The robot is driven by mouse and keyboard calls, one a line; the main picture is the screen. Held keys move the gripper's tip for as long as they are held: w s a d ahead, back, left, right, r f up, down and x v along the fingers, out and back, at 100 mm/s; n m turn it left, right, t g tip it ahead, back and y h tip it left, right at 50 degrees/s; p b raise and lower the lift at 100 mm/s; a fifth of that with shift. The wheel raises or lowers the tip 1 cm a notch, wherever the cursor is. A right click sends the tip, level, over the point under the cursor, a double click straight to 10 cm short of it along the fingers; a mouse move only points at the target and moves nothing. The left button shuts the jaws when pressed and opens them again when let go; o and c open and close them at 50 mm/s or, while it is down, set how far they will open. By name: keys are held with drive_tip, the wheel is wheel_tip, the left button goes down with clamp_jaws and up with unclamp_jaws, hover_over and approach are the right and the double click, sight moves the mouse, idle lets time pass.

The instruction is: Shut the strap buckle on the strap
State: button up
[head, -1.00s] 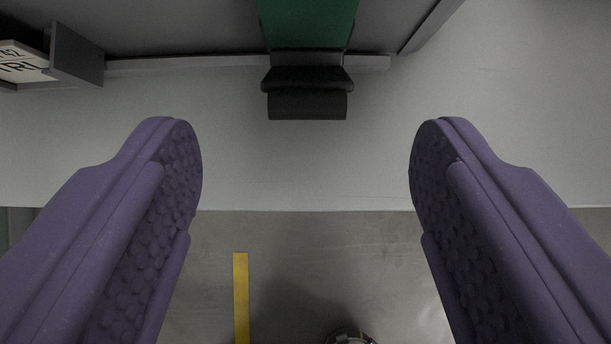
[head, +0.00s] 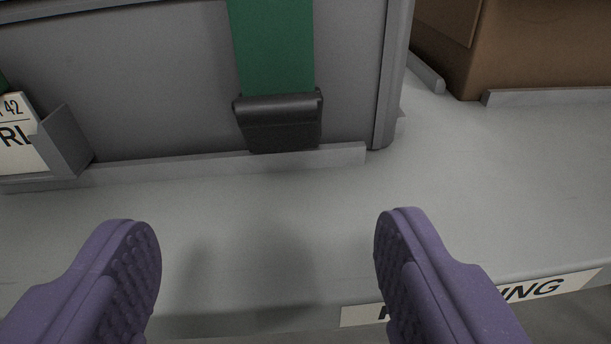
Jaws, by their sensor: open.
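The strap (head: 272,45) is a green band running down the front of a grey case. The strap buckle (head: 280,122) is a dark grey or black piece at the strap's lower end, low on the case front. Its lower part lies close to the case face; I cannot tell whether it is latched. My gripper (head: 268,240) is open and empty, its two purple padded fingers wide apart. The fingers are in front of and below the buckle, touching neither it nor the strap.
The grey case (head: 170,85) stands behind a low ledge strip (head: 215,165) on a light grey shelf (head: 290,215). A card holder (head: 66,142) is at left. A cardboard box (head: 535,50) stands at the back right. A lettered label (head: 550,288) is on the shelf's front edge.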

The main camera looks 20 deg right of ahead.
sight(278, 122)
drive_tip(key=w+b, duration=0.1)
drive_tip(key=w, duration=0.1)
drive_tip(key=w+d+t+b, duration=0.1)
drive_tip(key=w, duration=0.1)
drive_tip(key=w+d+t+b, duration=0.1)
drive_tip(key=w, duration=0.1)
drive_tip(key=shift+d+r+n+h+b, duration=0.1)
drive_tip(key=shift+r+n+h+b, duration=0.2)
drive_tip(key=shift+r, duration=0.1)
drive_tip(key=shift+c, duration=0.5)
